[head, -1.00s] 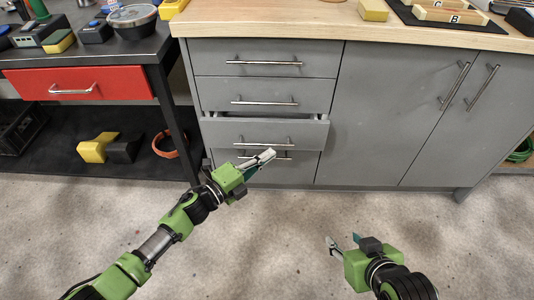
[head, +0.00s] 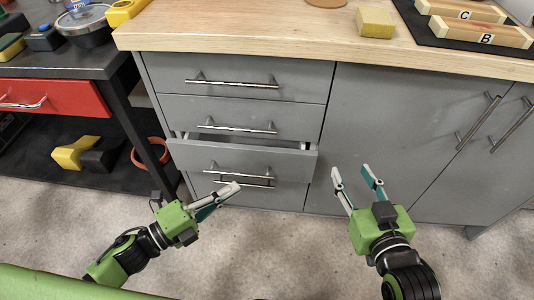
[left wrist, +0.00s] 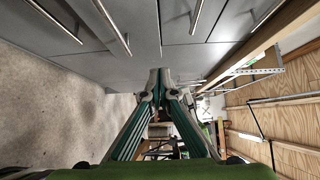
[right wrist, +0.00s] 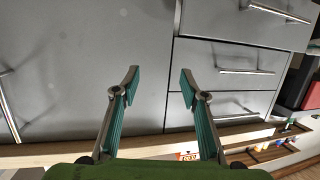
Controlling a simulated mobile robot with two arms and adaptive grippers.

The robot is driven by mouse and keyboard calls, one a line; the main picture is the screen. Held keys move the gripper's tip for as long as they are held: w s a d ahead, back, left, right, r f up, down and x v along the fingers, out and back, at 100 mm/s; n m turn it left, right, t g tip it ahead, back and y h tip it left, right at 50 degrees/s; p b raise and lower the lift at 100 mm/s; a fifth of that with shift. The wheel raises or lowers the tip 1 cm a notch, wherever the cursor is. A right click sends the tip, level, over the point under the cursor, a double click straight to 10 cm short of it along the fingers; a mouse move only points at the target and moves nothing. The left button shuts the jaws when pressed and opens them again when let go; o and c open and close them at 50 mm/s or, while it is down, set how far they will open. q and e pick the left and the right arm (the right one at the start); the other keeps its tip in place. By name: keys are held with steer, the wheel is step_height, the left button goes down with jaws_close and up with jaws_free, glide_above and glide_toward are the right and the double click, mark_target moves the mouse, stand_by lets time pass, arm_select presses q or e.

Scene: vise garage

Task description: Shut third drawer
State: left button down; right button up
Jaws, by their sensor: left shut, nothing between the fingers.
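The third drawer (head: 215,155) of the grey cabinet stands partly pulled out, with a gap showing above its front. A metal bar handle (head: 240,176) runs across its front. My left gripper (head: 236,187) is shut and empty, with its tips in front of the lower part of this drawer in the head view. Whether the tips touch the drawer front I cannot tell. The shut fingers also show in the left wrist view (left wrist: 160,73). My right gripper (head: 350,170) is open and empty, to the right of the drawer, before the cabinet door; its spread fingers show in the right wrist view (right wrist: 159,74).
The top drawer (head: 290,80) and second drawer (head: 285,115) look shut. A wooden worktop (head: 240,40) overhangs the cabinet. A dark workbench with a red drawer (head: 60,97) stands at the left. The bare floor in front is free.

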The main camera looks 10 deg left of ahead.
mark_target(265, 152)
arm_select(q)
steer(key=x, duration=0.3)
steer(key=w+a+b+x, duration=0.1)
steer(key=x, duration=0.3)
steer(key=b+x, duration=0.1)
steer(key=x, duration=0.3)
steer(key=shift+w+a+f, duration=0.1)
steer(key=shift+w+a, duration=0.15)
steer(key=shift+w, duration=0.55)
arm_select(e)
step_height(265, 152, up, 11)
steer(key=a+t+y, duration=0.1)
steer(key=t, duration=0.4)
steer(key=shift+w+a+t+y, duration=0.25)
steer(key=shift+a+t+y, duration=0.05)
steer(key=shift+a+y, duration=0.1)
arm_select(q)
steer(key=shift+w, duration=1.3)
arm_select(e)
steer(key=shift+w+d+f+g, duration=0.1)
steer(key=shift+f+g, duration=0.2)
steer(key=shift+f, duration=0.3)
steer(key=shift+w+d+f+g, duration=0.1)
steer(key=shift+f+g, duration=0.2)
steer(key=shift+f, duration=0.3)
arm_select(q)
steer(key=shift+s, duration=0.15)
arm_select(e)
steer(key=shift+f, duration=0.1)
